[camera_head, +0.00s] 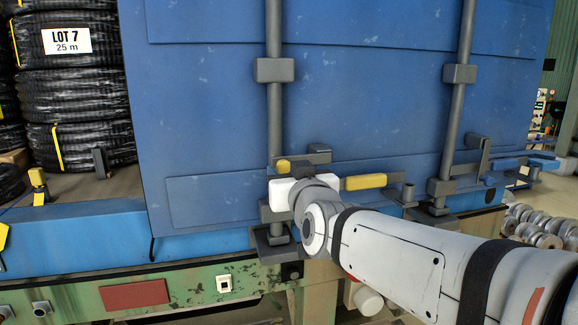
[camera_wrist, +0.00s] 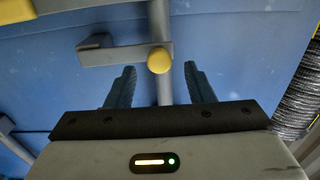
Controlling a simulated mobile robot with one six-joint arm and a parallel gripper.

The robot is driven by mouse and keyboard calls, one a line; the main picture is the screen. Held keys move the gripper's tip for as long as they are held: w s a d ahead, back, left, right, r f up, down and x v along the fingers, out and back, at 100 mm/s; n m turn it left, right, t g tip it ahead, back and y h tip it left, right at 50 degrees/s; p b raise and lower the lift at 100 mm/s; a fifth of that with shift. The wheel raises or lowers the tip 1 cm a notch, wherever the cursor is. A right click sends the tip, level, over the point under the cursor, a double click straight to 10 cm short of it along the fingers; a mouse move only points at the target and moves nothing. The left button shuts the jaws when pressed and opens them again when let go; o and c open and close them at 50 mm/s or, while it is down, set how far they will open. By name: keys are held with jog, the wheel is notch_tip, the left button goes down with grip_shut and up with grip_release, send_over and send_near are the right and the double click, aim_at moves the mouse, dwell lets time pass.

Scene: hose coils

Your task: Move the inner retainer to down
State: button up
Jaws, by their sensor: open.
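The blue door (camera_head: 200,110) has a grey vertical rod on its left part (camera_head: 275,110) and another farther right. Low on the left rod is a small yellow-ended piece (camera_head: 283,166) beside a grey bracket (camera_head: 319,153), which I take for the inner retainer. In the wrist view the round yellow end (camera_wrist: 159,60) faces me, with a grey bar and hooked bracket (camera_wrist: 95,48) to its left. My gripper (camera_wrist: 160,80) is open. Its fingers stand on either side of the rod, below the yellow end, with nothing visibly gripped. The fingertips are hidden in the head view.
A yellow-gripped handle (camera_head: 365,182) lies level right of my wrist. The right rod (camera_head: 460,110) has its own handle and bracket. Wrapped black hose coils (camera_head: 80,100) are stacked at the left. Metal rollers (camera_head: 540,230) lie at the right.

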jog(key=shift+x, duration=1.05)
jog(key=shift+c, duration=0.5)
grip_shut()
